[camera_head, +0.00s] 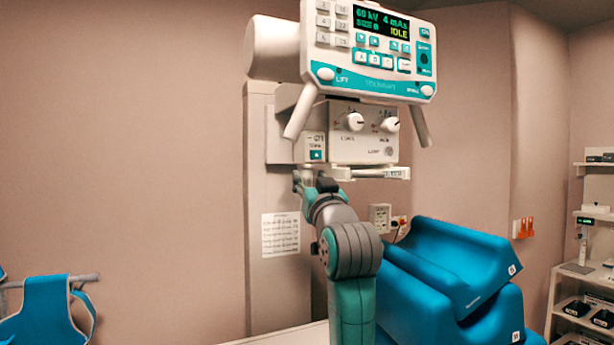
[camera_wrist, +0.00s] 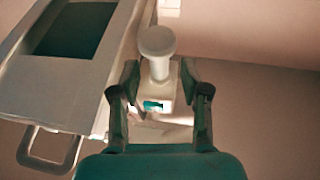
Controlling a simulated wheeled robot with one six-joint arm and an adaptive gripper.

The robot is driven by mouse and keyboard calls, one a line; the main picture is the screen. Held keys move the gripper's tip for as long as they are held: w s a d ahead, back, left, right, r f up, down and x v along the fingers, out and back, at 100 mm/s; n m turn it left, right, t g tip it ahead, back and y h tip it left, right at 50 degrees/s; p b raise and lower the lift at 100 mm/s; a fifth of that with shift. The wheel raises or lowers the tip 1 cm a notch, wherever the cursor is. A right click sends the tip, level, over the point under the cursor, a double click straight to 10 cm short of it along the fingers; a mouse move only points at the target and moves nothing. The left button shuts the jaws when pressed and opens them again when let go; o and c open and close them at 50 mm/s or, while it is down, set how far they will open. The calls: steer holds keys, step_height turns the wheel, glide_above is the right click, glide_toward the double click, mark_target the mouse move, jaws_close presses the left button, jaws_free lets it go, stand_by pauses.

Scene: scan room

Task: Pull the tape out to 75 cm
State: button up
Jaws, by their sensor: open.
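A small white box with a teal mark (camera_head: 315,150), which looks like the tape housing, is fixed at the lower left of the tube head's knob panel. In the wrist view a white round knob on a short stem (camera_wrist: 157,41) stands in front of a pale box with a teal mark (camera_wrist: 154,105). My gripper (camera_wrist: 158,80) is open, with one finger on each side of the stem and box. I cannot tell whether the fingers touch them. In the head view my gripper (camera_head: 302,178) is just below the white box, small and partly hidden by my arm. No drawn-out tape strip is visible.
The tube head's control panel (camera_head: 375,50) reads IDLE, above the knob panel (camera_head: 362,133). A dark window (camera_wrist: 75,30) and a metal handle (camera_wrist: 50,150) are close on the left. Blue foam supports (camera_head: 450,265) stand right of my arm. A paper chart (camera_head: 281,234) hangs on the column.

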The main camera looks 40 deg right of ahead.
steer(key=shift+x, duration=1.4)
jaws_close()
